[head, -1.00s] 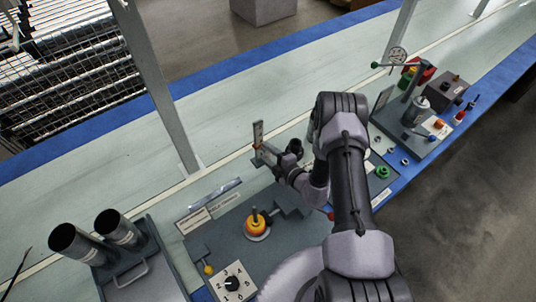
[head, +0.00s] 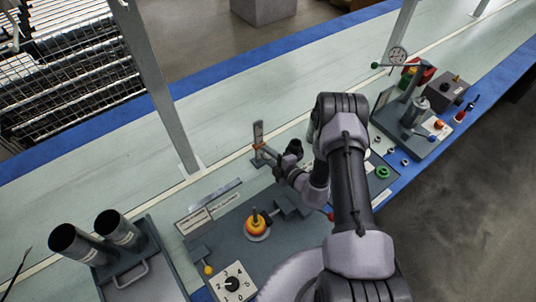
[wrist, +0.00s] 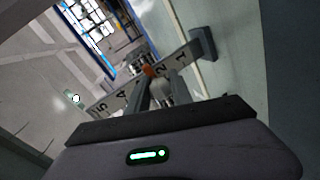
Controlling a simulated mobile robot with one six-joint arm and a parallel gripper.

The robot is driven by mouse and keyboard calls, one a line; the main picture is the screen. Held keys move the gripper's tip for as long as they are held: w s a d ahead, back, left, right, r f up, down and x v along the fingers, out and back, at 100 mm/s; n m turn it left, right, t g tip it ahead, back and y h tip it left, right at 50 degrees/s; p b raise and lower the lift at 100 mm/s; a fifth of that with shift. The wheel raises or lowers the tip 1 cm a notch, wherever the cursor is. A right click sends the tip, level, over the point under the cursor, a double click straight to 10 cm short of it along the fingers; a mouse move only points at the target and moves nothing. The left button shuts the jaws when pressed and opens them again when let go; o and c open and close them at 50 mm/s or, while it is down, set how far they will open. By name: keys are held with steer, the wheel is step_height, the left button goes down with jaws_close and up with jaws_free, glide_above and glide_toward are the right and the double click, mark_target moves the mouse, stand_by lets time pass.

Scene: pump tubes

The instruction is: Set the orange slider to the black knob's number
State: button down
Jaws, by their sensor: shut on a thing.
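The upright scale (head: 258,132) stands at the back of the grey board in the head view. In the wrist view its plate (wrist: 122,92) runs diagonally, with 5 and 4 at lower left and 2 and 1 at upper right. The orange slider (wrist: 148,71) is between the 4 and the 2, where the fingers partly hide the plate. My gripper (wrist: 158,82) is shut on the slider; it also shows in the head view (head: 268,152). The black knob (head: 232,284) sits on a white numbered dial at the front; I cannot tell its pointed number.
An orange-yellow round part with a dark stem (head: 256,224) is on the board between dial and scale. Two dark cups (head: 75,243) stand at left. My arm covers the board's right side. A press-like fixture (head: 416,112) and small parts are at right.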

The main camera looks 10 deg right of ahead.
stand_by(0.6)
step_height(320, 180, down, 3)
steer(key=shift+b, duration=1.1)
steer(key=shift+r, duration=0.2)
steer(key=c, duration=1.1)
jaws_free()
steer(key=shift+c, duration=0.2)
